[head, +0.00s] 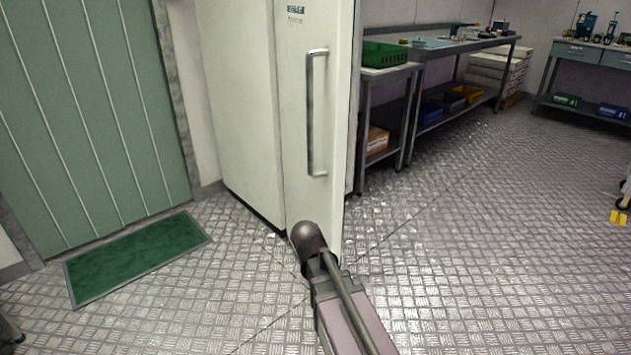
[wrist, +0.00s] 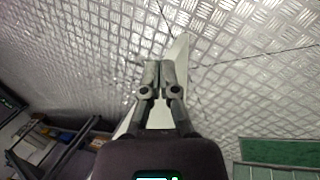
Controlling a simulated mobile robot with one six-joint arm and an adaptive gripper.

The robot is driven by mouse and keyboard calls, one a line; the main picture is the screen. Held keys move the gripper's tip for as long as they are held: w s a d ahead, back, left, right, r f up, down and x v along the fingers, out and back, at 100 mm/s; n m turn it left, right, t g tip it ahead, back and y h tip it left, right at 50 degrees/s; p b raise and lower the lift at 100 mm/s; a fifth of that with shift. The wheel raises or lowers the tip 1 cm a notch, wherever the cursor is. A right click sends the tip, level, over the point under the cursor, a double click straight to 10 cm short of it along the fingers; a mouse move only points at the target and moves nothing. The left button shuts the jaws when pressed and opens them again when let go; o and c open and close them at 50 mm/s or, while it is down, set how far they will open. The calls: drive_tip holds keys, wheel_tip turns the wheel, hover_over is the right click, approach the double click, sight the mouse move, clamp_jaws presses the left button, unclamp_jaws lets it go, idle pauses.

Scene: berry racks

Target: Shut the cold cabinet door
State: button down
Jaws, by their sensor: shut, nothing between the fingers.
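The cold cabinet (head: 235,100) is a tall white unit at the upper middle of the head view. Its door (head: 300,140) carries a long vertical metal handle (head: 317,115) and stands open, its free edge swung out toward me. In the head view my dark arm end overlaps the door's bottom, and the fingers cannot be made out. In the wrist view my gripper (wrist: 160,74) is shut and empty, with a pale strip of the door (wrist: 180,52) behind the fingers. Whether they touch it cannot be told.
A green mat (head: 137,257) lies before a green door (head: 90,110) at left. A bench with a green crate (head: 384,55) stands right of the cabinet. Another bench (head: 590,53) is at the far right.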

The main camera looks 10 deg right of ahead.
drive_tip(key=w+r+h, duration=0.4)
drive_tip(key=w, duration=0.2)
drive_tip(key=t+h+p, duration=0.2)
drive_tip(key=t+h, duration=0.1)
drive_tip(key=h, duration=0.7)
approach(324, 183)
drive_tip(key=a, duration=0.6)
drive_tip(key=shift+s+a+r+n, duration=0.15)
drive_tip(key=shift+s+r+n, duration=0.15)
drive_tip(key=shift+s, duration=0.15)
drive_tip(key=shift+f, duration=0.1)
drive_tip(key=d, duration=0.4)
drive_tip(key=w+d, duration=0.1)
drive_tip(key=d, duration=0.4)
drive_tip(key=w+d, duration=0.1)
drive_tip(key=d, duration=0.4)
drive_tip(key=shift+d, duration=0.1)
